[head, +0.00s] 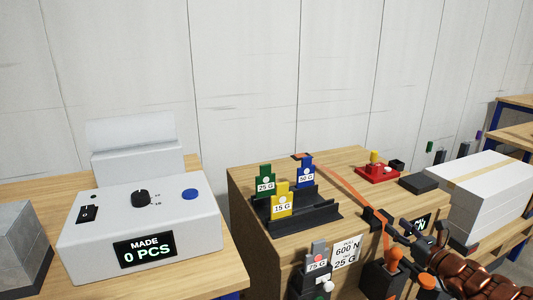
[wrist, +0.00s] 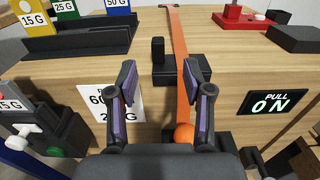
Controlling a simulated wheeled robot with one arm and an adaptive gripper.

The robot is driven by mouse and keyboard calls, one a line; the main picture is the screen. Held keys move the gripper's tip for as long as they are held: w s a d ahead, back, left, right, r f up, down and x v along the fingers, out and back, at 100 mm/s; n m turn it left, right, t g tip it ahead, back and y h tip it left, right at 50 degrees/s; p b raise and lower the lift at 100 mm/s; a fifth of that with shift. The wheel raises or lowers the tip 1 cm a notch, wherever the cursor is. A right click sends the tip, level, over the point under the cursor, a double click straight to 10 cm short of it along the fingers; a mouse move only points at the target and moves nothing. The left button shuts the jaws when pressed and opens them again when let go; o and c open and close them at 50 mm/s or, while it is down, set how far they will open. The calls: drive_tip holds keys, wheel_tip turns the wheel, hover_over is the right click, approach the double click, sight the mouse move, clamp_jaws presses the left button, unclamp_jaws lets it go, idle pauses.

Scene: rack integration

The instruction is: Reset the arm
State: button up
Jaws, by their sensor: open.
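My gripper (wrist: 160,76) is open, with its two purple-padded fingers apart and nothing held between them. In the head view, my copper-coloured arm comes in from the lower right and my gripper is at the front right of the middle wooden bench. In the wrist view, an orange strap (wrist: 178,35) runs down the picture between the fingers, past a black block (wrist: 178,77). An orange ball (wrist: 184,132) shows at the lower end of the strap, close to the gripper's base; I cannot tell whether they touch.
The middle bench (head: 350,170) bears a black rack (head: 272,217) with green, yellow and blue tagged pieces, and a red fixture (head: 377,172). A display (wrist: 275,101) reads "PULL 0 N". A white counter box (head: 190,235) reads "MADE 0 PCS" at left. White boxes (head: 485,205) stand right.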

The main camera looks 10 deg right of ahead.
drive_tip(key=a+r+n+g+y, duration=0.35)
drive_tip(key=a+n, duration=0.25)
drive_tip(key=a, duration=0.5)
drive_tip(key=a+r+n+g+y, duration=0.2)
drive_tip(key=a+r+n+y, duration=0.3)
drive_tip(key=a, duration=0.6)
drive_tip(key=s+a+f+n+g+h, duration=0.1)
drive_tip(key=s+a+f+n+g, duration=0.1)
drive_tip(key=s+a+n+g, duration=0.5)
drive_tip(key=s+a+f+n+g+h, duration=0.15)
drive_tip(key=s+a+n+g, duration=0.25)
drive_tip(key=s+a+n, duration=0.5)
drive_tip(key=s+a+f+n+g+h, duration=0.2)
drive_tip(key=s+a+f+g+h, duration=0.1)
drive_tip(key=s, duration=0.7)
drive_tip(key=s+d+f+n+h, duration=0.2)
drive_tip(key=s+d+n+h, duration=0.2)
drive_tip(key=s+d+h, duration=0.5)
wheel_tip(320, 180, up, 14)
drive_tip(key=s+y+p, duration=0.1)
drive_tip(key=y+p, duration=0.1)
drive_tip(key=p, duration=1.1)
drive_tip(key=shift+d, duration=0.45)
